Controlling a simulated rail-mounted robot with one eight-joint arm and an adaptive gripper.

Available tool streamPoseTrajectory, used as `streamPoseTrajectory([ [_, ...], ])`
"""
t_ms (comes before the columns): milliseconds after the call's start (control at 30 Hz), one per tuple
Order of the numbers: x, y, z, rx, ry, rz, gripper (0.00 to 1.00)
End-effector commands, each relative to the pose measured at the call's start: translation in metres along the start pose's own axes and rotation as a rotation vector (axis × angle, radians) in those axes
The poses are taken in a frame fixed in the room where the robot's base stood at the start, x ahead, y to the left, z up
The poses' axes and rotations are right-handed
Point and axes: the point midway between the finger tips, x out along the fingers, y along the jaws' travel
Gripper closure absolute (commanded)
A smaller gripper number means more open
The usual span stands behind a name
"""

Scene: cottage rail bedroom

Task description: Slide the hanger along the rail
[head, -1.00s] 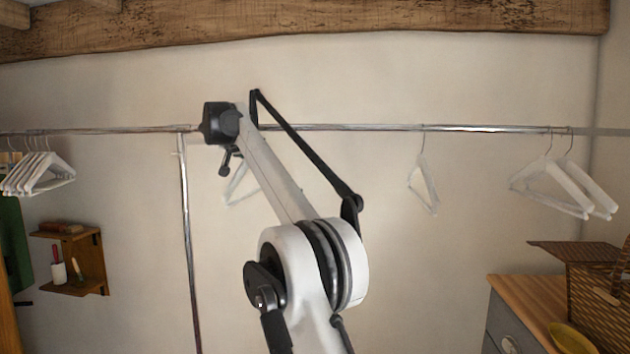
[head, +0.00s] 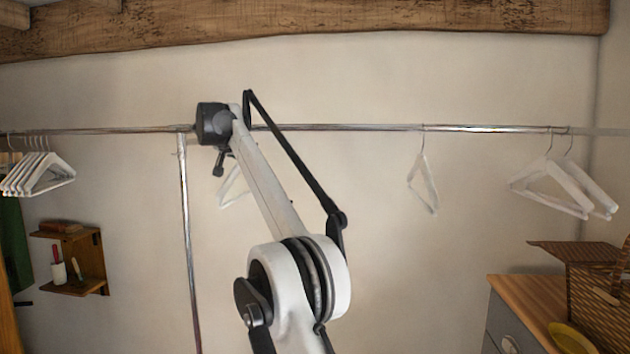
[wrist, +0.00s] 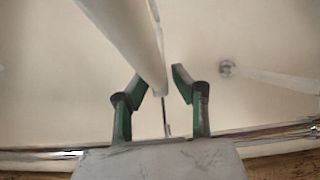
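A white hanger (head: 229,190) hangs from the metal rail (head: 350,127), partly hidden behind my arm in the head view. In the wrist view the same hanger (wrist: 128,38) slants in from the top, and its thin wire hook runs down between my fingers to the rail (wrist: 30,154). My gripper (wrist: 160,80) has green fingers standing apart, one on each side of the hook. The left fingertip lies close beside the hanger's body; I cannot tell whether they touch.
Several white hangers (head: 40,176) hang bunched at the far left. A single hanger (head: 423,183) and a pair (head: 548,187) hang to the right. A metal upright (head: 187,240) meets the rail near my wrist. The rail between my arm and the single hanger is clear.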

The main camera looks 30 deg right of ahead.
Motion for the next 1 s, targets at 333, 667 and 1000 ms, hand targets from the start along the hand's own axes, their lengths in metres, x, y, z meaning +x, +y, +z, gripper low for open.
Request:
streamPoseTrajectory([
  [333,0.0,0.0,0.0,0.0,0.0,0.0,0.68],
  [667,-0.005,0.0,0.001,0.0,0.0,-0.001,0.68],
  [1000,-0.029,-0.001,0.001,0.001,0.0,-0.001,0.68],
])
